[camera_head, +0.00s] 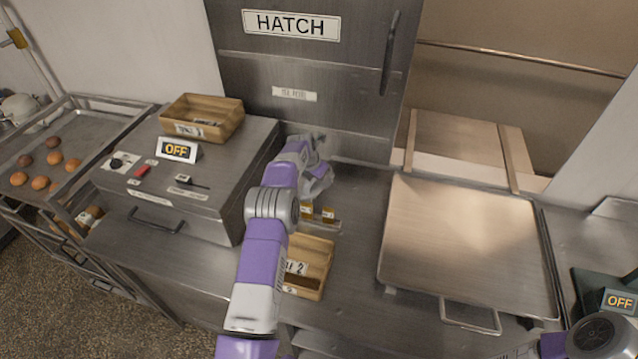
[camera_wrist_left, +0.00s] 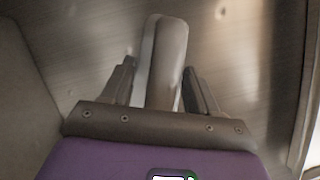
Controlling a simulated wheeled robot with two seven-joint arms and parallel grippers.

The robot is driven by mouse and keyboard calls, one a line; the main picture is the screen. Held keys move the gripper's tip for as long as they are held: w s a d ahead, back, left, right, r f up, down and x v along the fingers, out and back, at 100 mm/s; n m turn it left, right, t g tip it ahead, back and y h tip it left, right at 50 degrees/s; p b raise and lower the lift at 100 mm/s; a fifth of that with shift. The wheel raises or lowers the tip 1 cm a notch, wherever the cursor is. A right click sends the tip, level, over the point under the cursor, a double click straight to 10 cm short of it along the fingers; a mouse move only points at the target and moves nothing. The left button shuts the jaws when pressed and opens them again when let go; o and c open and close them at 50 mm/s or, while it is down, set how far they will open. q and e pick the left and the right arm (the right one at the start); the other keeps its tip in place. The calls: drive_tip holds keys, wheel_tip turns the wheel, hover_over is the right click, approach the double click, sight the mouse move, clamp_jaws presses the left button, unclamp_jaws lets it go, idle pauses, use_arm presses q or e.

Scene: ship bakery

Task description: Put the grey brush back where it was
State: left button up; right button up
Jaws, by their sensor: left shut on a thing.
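The grey brush (camera_wrist_left: 167,62) shows in the left wrist view as a long, rounded grey-beige piece between the fingers. My left gripper (camera_wrist_left: 160,82) is shut on it, and its far end points away from the wrist. In the head view my left gripper (camera_head: 318,180) is over the back of the steel counter, in front of the hatch and right of the oven-like box. The arm hides much of that spot, and I cannot make out the brush clearly there. My right gripper is not in view.
A wooden box (camera_head: 321,251) and small amber jars (camera_head: 328,213) stand close to my left arm. A steel box (camera_head: 222,190) with an OFF sign carries another wooden box (camera_head: 222,105). A large tray (camera_head: 465,235) lies right. The hatch (camera_head: 300,75) rises behind.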

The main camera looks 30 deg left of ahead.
sight(318, 181)
use_arm(q)
drive_tip(key=shift+f, duration=1.35)
drive_tip(key=shift+f, duration=0.15)
drive_tip(key=o, duration=1)
drive_tip(key=shift+r, duration=0.3)
drive_tip(key=v, duration=1.1)
drive_tip(key=shift+s+a+r, duration=0.1)
drive_tip(key=shift+s+r, duration=0.15)
drive_tip(key=shift+r, duration=0.05)
drive_tip(key=shift+f, duration=0.1)
